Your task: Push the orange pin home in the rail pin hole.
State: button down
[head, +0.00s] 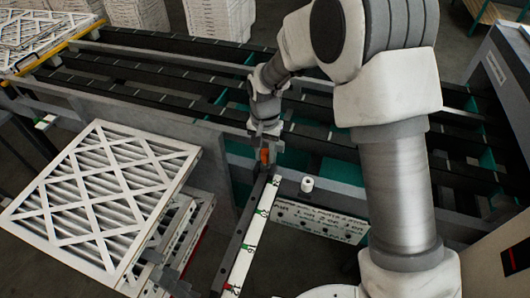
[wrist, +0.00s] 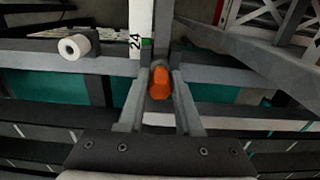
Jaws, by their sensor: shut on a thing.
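The orange pin (wrist: 160,84) shows between the two fingers of my gripper (wrist: 160,100) in the wrist view, and my gripper is shut on it. In the head view the orange pin (head: 265,156) is a small patch under my gripper (head: 266,145), at the far end of the rail (head: 250,235). The rail with white strip and number 24 also shows in the wrist view (wrist: 140,25), just beyond the pin. The pin's far end meets a grey round part there. The pin hole itself is hidden, so I cannot tell how deep the pin sits.
A white roll-like cylinder (head: 307,184) stands right of the rail, by a white perforated plate (head: 320,220). A stack of framed filters (head: 100,200) is on the left. A conveyor with dark slats (head: 180,75) runs behind.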

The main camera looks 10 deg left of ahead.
aim_at(265, 151)
jog(key=shift+f+b, duration=0.55)
jog(key=shift+f, duration=0.3)
jog(key=c, duration=0.5)
grip_release()
notch_tip(265, 151, up, 18)
jog(key=shift+f+b, duration=0.2)
jog(key=shift+b, duration=0.1)
jog(key=s+d+r+t, duration=0.1)
jog(key=s+d+r, duration=0.25)
jog(key=d, duration=0.35)
jog(key=s+d+r+t, duration=0.2)
jog(key=s+d+r, duration=0.15)
jog(key=d, duration=0.35)
jog(key=s+d+r+t, duration=0.1)
jog(key=s+d+r, duration=0.2)
jog(key=s+d, duration=0.35)
jog(key=s+d+f+n+t, duration=0.1)
jog(key=s+d+f, duration=0.1)
jog(key=s+d, duration=0.3)
jog(key=shift+s+d+f+t, duration=0.3)
jog(key=shift+s+d, duration=0.1)
jog(key=shift+d, duration=0.35)
